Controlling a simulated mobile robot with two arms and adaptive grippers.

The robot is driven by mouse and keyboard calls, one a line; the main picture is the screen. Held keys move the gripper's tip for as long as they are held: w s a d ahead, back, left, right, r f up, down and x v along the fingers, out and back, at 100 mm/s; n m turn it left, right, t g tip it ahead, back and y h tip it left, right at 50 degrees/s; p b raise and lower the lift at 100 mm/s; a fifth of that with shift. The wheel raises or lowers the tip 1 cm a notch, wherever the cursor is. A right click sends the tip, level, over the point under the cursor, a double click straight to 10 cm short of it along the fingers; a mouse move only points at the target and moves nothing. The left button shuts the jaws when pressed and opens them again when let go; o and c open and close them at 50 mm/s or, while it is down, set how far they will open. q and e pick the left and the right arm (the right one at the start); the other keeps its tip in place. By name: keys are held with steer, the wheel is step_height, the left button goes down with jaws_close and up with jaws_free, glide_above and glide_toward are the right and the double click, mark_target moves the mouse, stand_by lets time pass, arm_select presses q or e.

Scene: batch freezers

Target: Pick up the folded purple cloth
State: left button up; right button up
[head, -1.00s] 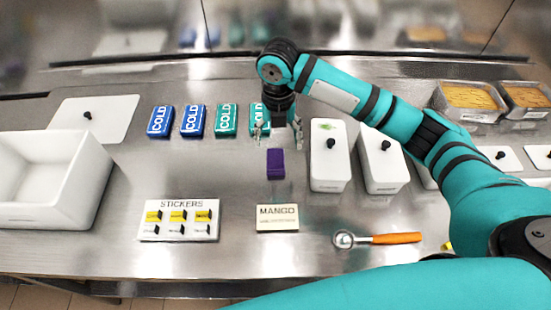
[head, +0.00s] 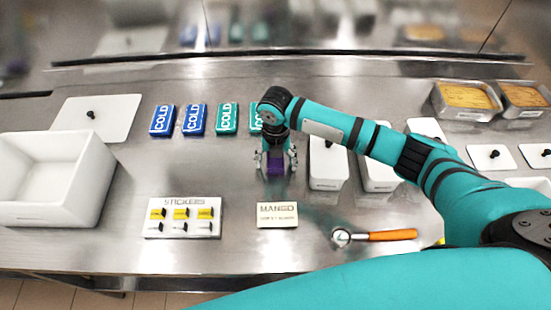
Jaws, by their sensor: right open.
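The folded purple cloth (head: 276,164) lies on the steel counter near the middle of the head view, between the cold packs and the MANGO card. My right gripper (head: 277,170) is right over it, pointing down, with its open fingers to the left and right of the cloth. The wrist hides part of the cloth. I cannot tell whether the fingers touch it. My left gripper is not in view.
Blue and teal cold packs (head: 227,118) lie behind left. The MANGO card (head: 277,215), sticker board (head: 183,218) and orange-handled scoop (head: 390,235) lie in front. An empty white bin (head: 50,208) stands left.

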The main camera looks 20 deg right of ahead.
mark_target(276, 161)
steer(key=c, duration=1.2)
steer(key=shift+r, duration=0.1)
steer(key=shift+c, duration=0.2)
step_height(276, 161, up, 10)
steer(key=shift+f+b, duration=0.1)
steer(key=shift+b, duration=0.85)
steer(key=o, duration=0.4)
steer(key=shift+c, duration=1.4)
